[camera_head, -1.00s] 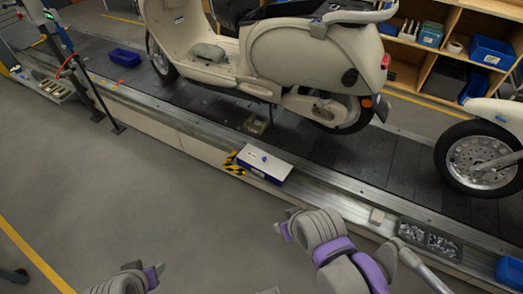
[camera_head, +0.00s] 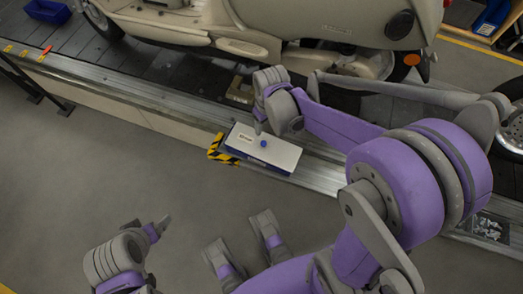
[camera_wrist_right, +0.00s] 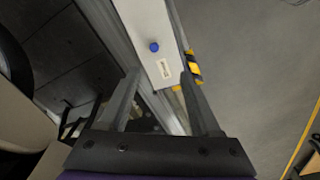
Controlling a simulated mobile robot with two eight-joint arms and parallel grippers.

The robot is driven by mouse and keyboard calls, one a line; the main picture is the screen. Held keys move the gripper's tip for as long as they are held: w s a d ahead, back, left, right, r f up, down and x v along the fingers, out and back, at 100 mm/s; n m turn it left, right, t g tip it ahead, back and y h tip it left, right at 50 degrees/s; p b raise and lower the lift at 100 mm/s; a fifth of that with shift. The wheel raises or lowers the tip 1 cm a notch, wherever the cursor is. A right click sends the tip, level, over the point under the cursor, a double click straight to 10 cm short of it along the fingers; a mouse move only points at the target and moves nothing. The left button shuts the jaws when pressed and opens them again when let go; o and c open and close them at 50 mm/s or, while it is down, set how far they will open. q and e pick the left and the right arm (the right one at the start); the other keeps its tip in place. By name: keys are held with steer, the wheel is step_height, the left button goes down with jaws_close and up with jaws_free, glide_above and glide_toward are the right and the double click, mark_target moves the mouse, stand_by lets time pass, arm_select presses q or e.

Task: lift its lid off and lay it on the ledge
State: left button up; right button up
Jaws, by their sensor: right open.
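A blue box with a flat white lid (camera_head: 278,152) sits on the metal ledge (camera_head: 325,174) along the conveyor. The lid has a small blue knob (camera_head: 263,144) and a printed label. My right gripper (camera_head: 261,124) is above the lid's far edge, close to the knob. In the right wrist view, its fingers (camera_wrist_right: 160,76) are apart and empty, and the knob (camera_wrist_right: 154,46) shows beyond the tips, between their lines. Whether a finger touches the lid cannot be told. My left gripper (camera_head: 151,224) is low at the left, away from the box; its jaw opening is unclear.
Black-and-yellow tape (camera_head: 222,150) marks the ledge left of the box. A cream scooter (camera_head: 300,35) stands on the dark slats behind. A blue bin (camera_head: 48,11) lies at the far left. A tray of metal parts (camera_head: 488,228) is at the right. The grey floor in front is clear.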

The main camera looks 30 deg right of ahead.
step_height(320, 180, down, 7)
steer(key=w+d+b, duration=0.2)
steer(key=w, duration=0.1)
steer(key=g+b, duration=0.1)
steer(key=b, duration=0.1)
glide_above(264, 143)
steer(key=f, duration=0.6)
steer(key=shift+s+d+f, duration=0.15)
steer(key=shift+s+d, duration=0.05)
steer(key=shift+d, duration=0.05)
steer(key=f, duration=0.1)
steer(key=f+b, duration=0.1)
steer(key=f, duration=0.1)
steer(key=f+b, duration=0.1)
steer(key=f, duration=0.1)
steer(key=shift+w+a, duration=0.3)
steer(key=shift+f, duration=0.55)
arm_select(q)
step_height(264, 143, down, 9)
steer(key=w, duration=0.1)
steer(key=shift+r, duration=0.15)
arm_select(e)
steer(key=shift+r, duration=0.1)
steer(key=shift+c, duration=0.3)
jaws_close()
